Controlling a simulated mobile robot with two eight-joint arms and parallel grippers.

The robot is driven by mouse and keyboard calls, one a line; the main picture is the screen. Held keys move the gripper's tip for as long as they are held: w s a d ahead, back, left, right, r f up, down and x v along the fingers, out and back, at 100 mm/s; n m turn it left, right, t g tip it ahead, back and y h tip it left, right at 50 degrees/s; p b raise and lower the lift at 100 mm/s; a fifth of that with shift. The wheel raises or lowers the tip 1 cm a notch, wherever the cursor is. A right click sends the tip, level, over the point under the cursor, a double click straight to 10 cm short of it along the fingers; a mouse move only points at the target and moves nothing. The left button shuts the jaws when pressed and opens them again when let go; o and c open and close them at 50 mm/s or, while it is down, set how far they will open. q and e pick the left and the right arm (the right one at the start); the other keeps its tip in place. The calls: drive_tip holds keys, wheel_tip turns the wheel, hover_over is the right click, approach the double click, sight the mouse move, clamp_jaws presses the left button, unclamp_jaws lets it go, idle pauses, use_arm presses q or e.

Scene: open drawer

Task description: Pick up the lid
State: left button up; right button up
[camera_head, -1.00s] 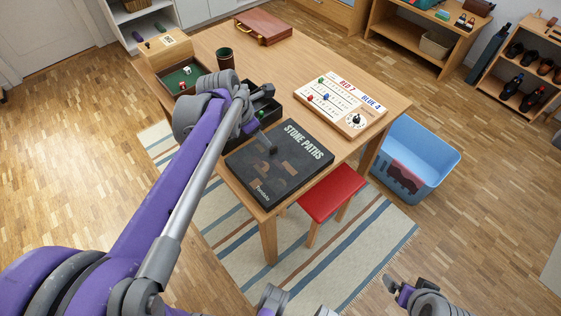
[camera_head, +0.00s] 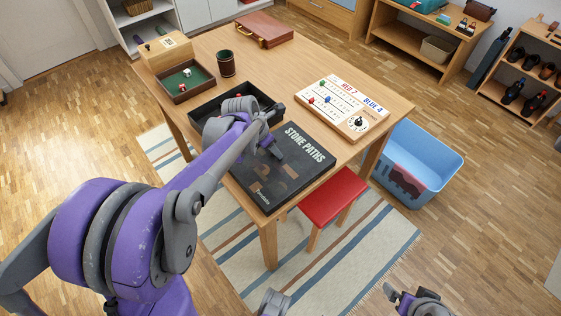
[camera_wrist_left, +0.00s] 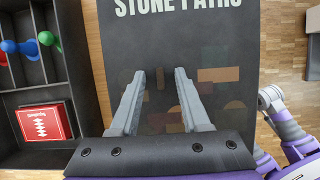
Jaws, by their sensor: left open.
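The lid (camera_head: 283,165) is a flat dark rectangle printed "STONE PATHS". It lies face up at the table's front edge, and also fills the middle of the left wrist view (camera_wrist_left: 215,45). My left gripper (camera_head: 278,130) is at the lid's left side in the head view. In the left wrist view its two fingers (camera_wrist_left: 160,76) are apart, over the lid's printed face, with nothing between them. I cannot tell whether they touch it. My arm hides part of the lid's left edge. My right gripper (camera_head: 400,296) is low at the bottom right, away from the table.
Beside the lid is a black compartment tray (camera_head: 205,108), with coloured pieces and a red card box (camera_wrist_left: 45,122) inside. A white scoreboard (camera_head: 343,108), dice tray (camera_head: 184,83), cup (camera_head: 226,63) and brown case (camera_head: 264,31) share the table (camera_head: 268,80). A red stool (camera_head: 333,196) and blue bin (camera_head: 425,160) stand nearby.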

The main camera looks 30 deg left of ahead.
use_arm(q)
clamp_jaws()
idle(1.4)
